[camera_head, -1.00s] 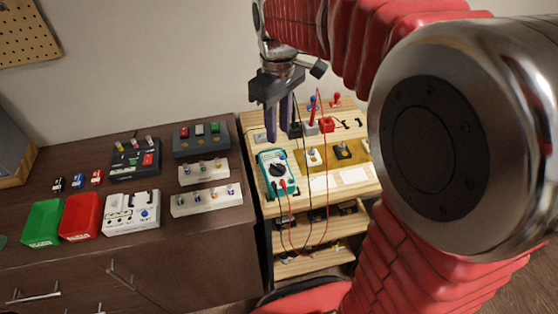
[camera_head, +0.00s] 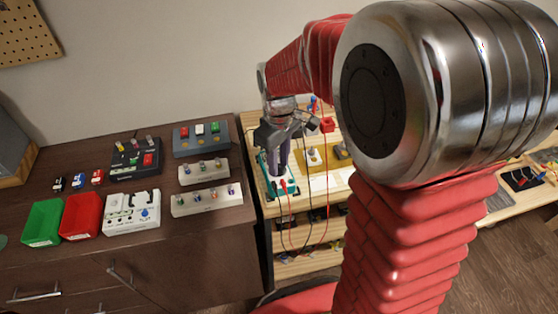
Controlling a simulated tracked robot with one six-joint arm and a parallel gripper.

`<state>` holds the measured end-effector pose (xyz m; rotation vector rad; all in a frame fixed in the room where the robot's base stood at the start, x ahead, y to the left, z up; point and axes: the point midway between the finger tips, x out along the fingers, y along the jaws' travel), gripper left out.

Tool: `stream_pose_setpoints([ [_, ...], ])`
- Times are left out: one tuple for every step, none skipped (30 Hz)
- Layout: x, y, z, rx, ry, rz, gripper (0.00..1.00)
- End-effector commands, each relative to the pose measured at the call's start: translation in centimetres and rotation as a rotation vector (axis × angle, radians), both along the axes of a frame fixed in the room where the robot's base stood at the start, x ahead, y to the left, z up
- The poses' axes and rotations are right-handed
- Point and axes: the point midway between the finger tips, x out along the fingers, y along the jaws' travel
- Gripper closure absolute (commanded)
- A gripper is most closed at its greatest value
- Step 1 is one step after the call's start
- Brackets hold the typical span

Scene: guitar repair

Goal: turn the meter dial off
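The meter (camera_head: 265,184) is a teal multimeter lying on the light wooden bench at the centre. Red and black leads run from its lower end. My gripper (camera_head: 279,172) points down over the meter, with its dark fingers in front of the dial. The dial is hidden behind the fingers, so its setting does not show. I cannot tell whether the fingers touch the dial, or whether they are open or shut.
The wooden bench (camera_head: 318,204) has open shelves below, with the leads hanging in front. Red and blue tools stand behind the meter.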

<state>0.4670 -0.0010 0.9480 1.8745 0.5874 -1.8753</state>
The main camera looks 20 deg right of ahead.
Motion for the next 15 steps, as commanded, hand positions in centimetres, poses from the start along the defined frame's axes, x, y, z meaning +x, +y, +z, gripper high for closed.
stream_pose_setpoints([
  [-0.01,-0.01,-0.07,0.0,0.0,0.0,0.72],
  [-0.01,-0.01,-0.08,0.0,0.0,0.0,0.72],
  [0.0,-0.01,-0.07,0.0,0.0,0.0,0.72],
  [0.0,-0.01,-0.06,0.0,0.0,0.0,0.72],
  [0.0,-0.01,-0.05,0.0,0.0,0.0,0.72],
  [0.0,-0.01,-0.05,0.0,0.0,0.0,0.72],
  [0.0,-0.01,-0.05,0.0,0.0,0.0,0.72],
  [0.0,-0.01,-0.04,0.0,0.0,0.0,0.73],
  [0.0,-0.01,-0.03,0.0,0.0,0.0,0.76],
  [0.0,-0.02,-0.03,0.0,0.0,0.0,0.78],
  [0.0,-0.02,-0.03,0.0,0.0,0.0,0.8],
  [0.0,-0.02,-0.03,0.0,0.0,0.0,0.83],
  [0.0,-0.02,-0.02,0.0,0.0,0.0,0.85],
  [0.0,-0.02,-0.02,0.0,0.0,0.0,0.87],
  [0.0,-0.02,-0.02,0.0,0.0,-0.001,0.9],
])
